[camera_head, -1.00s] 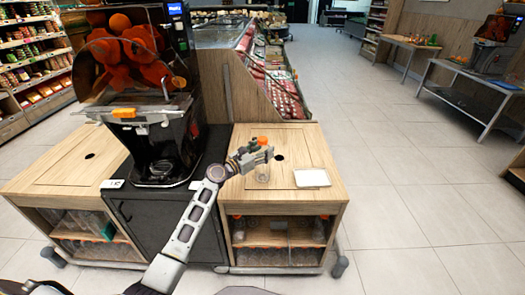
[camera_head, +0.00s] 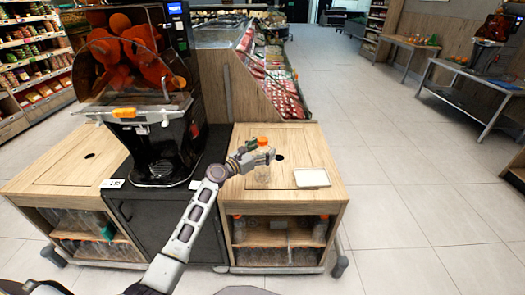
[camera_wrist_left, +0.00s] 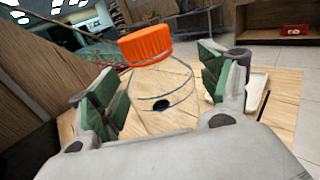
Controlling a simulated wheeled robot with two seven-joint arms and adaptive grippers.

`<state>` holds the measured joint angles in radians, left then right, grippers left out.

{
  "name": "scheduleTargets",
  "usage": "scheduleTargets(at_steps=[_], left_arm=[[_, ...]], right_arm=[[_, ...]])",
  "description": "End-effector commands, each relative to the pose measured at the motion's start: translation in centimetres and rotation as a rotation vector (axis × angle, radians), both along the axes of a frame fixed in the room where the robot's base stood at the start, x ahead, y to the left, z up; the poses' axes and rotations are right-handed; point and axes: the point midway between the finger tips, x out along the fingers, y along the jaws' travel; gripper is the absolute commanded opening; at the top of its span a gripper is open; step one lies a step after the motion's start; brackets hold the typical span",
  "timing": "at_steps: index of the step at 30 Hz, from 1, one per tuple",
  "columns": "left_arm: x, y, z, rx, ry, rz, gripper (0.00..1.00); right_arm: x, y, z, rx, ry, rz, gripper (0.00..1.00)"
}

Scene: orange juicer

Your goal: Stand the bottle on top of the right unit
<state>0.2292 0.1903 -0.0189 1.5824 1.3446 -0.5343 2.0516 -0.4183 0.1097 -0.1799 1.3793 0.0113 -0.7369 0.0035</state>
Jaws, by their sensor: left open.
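A clear bottle with an orange cap (camera_head: 262,142) stands upright on the wooden top of the right unit (camera_head: 312,150), left of the white tray. In the left wrist view, the bottle (camera_wrist_left: 165,95) is between my left gripper's green-padded fingers, its cap (camera_wrist_left: 146,45) rising above them. My left gripper (camera_head: 258,156) is open around the bottle, with a visible gap beside each finger (camera_wrist_left: 162,92). The bottle's base is partly hidden in the wrist view. My right gripper is not in view.
A white tray (camera_head: 311,178) lies on the right unit, and a dark round hole (camera_head: 279,157) is near the bottle. The orange juicer (camera_head: 160,120) stands to the left. Bottles sit on the shelf below (camera_head: 270,236). Floor to the right is clear.

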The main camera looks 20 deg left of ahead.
Motion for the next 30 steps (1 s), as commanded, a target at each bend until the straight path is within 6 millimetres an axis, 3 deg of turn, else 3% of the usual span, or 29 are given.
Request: scheduleTargets(at_steps=[14,30], left_arm=[[-3.6,2.0,0.0,0.0,0.0,0.001,0.78],[-8.3,4.6,-0.1,0.0,0.001,0.0,0.78]], right_arm=[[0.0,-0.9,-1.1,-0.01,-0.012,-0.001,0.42],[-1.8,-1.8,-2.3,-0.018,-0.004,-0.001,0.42]])
